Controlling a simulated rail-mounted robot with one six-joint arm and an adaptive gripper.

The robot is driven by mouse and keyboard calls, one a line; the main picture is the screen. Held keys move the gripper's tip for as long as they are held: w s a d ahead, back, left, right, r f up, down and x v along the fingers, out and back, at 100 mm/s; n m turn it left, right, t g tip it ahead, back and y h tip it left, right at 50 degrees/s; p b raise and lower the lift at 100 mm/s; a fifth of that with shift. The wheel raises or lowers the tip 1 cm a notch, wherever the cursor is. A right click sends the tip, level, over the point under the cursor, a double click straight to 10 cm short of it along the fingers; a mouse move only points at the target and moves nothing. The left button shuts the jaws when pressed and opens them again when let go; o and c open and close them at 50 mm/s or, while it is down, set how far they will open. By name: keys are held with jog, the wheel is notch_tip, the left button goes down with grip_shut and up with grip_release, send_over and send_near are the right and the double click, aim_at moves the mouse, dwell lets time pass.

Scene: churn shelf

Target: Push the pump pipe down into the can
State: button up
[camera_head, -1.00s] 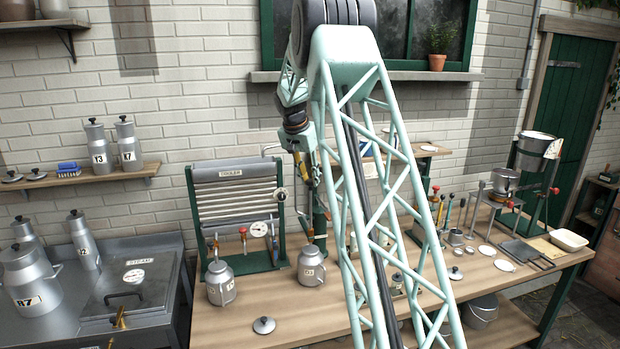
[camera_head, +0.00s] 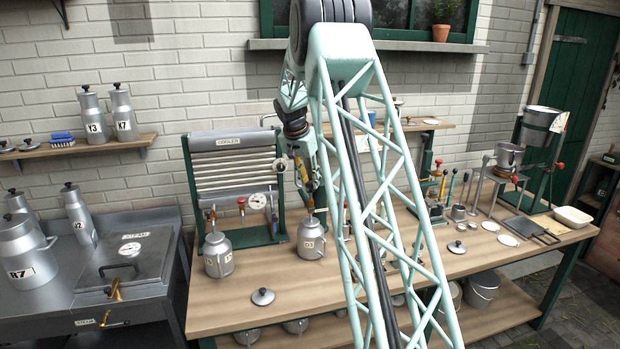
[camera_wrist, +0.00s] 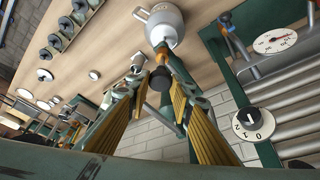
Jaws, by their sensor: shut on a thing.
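The grey metal can (camera_head: 312,244) stands on the wooden bench in front of the cooler; it also shows in the wrist view (camera_wrist: 167,28). The thin pump pipe (camera_head: 310,207) stands above its mouth, roughly upright, with its lower end at or in the mouth; how deep it goes is hidden. In the wrist view a dark knob (camera_wrist: 160,78) shows at the near end of the pipe. My gripper (camera_wrist: 152,68) is shut on the pump pipe just above the can; in the head view my gripper (camera_head: 304,180) is partly covered by my arm.
A second can (camera_head: 217,258) stands to the left, and a loose lid (camera_head: 262,297) lies in front. The cooler (camera_head: 233,175) with gauge and knobs stands close behind. Pump parts and lids lie on the bench to the right. The bench's front left is mostly clear.

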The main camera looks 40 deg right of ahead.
jog(key=shift+f+b, duration=0.85)
jog(key=shift+f, duration=1.05)
jog(key=shift+s+f, duration=0.1)
jog(key=o, duration=1.1)
jog(key=shift+f, duration=0.1)
jog(key=shift+r, duration=0.2)
jog(key=shift+v, duration=6)
